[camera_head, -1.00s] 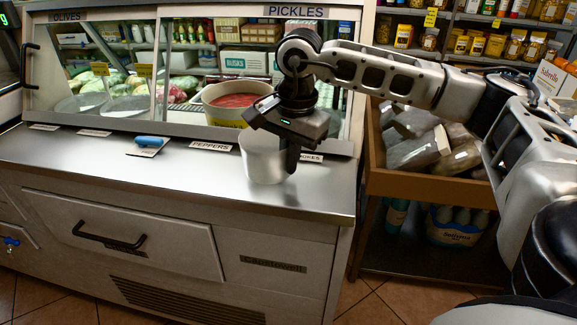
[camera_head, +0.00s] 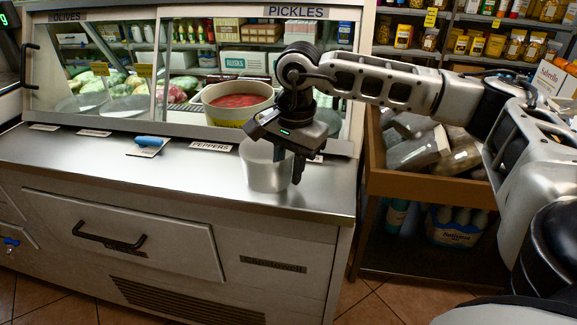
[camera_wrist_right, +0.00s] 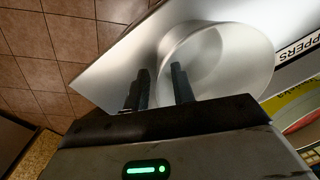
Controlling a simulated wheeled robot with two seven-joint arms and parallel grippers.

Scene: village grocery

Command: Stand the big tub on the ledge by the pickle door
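A plain silvery-grey tub (camera_head: 262,172) stands upright on the steel ledge (camera_head: 190,180) in front of the PICKLES end of the case. It shows empty inside in the right wrist view (camera_wrist_right: 240,80). My right gripper (camera_head: 289,165) is at its right-hand wall, fingers pointing down and apart. In the wrist view the fingers (camera_wrist_right: 160,88) straddle the wall, one inside and one outside. A wide cream tub with red contents (camera_head: 230,116) sits behind, at the opening of the case. My left gripper is out of view.
A PEPPERS label (camera_head: 210,147) lies left of the grey tub; another label is partly hidden behind my gripper. A blue-handled object (camera_head: 150,141) lies further left. A wooden bin of bagged goods (camera_head: 420,182) stands right. The ledge's front strip is clear.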

